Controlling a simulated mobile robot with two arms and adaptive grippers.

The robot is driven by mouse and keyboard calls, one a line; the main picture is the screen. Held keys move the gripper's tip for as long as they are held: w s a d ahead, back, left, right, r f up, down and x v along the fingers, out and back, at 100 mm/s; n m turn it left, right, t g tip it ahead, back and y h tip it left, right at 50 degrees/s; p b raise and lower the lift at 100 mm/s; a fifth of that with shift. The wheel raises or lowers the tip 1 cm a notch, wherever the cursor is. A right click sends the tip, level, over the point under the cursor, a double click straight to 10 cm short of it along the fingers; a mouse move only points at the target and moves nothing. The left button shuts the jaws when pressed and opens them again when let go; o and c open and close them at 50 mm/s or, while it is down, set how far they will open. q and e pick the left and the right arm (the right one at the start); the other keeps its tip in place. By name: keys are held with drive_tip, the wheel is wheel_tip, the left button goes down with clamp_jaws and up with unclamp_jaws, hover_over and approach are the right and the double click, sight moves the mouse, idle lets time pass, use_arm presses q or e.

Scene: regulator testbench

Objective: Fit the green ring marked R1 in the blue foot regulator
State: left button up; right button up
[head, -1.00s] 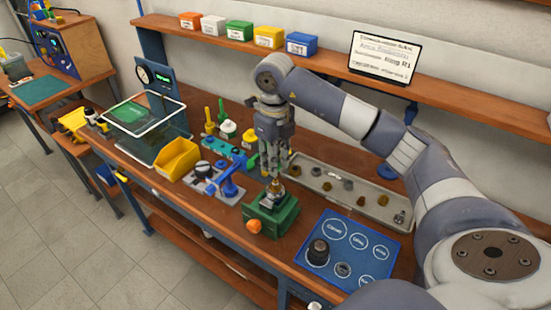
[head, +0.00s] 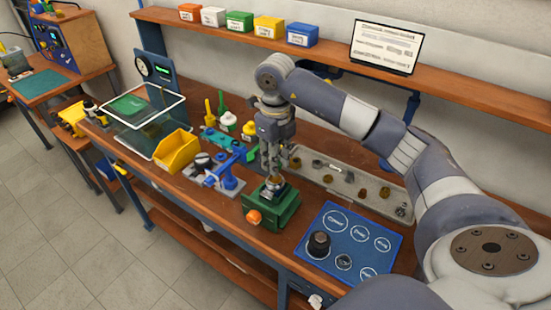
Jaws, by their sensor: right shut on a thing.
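My right gripper (head: 272,170) points down just above a green fixture (head: 283,211) with an orange knob on its front. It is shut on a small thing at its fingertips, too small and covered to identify. A small metallic, brassy part (head: 276,183) sits in the top of the fixture, right under the fingertips; I cannot tell whether they touch. I cannot make out the green ring marked R1 or a blue foot on a regulator. My left gripper is not in view.
A grey tray (head: 352,190) of small rings and parts lies behind the fixture. A blue mat (head: 345,247) with white circles and a black knob lies to the right. A blue clamp device (head: 226,166), a yellow bin (head: 177,150) and a clear-sided box (head: 134,137) stand to the left.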

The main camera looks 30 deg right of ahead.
drive_tip(key=shift+f, duration=0.15)
idle(0.8)
drive_tip(key=shift+f+n+b, duration=0.4)
drive_tip(key=shift+f+b, duration=1.45)
drive_tip(key=shift+f, duration=0.05)
idle(1.4)
drive_tip(key=o, duration=0.8)
drive_tip(key=o, duration=0.5)
drive_tip(key=shift+r, duration=0.1)
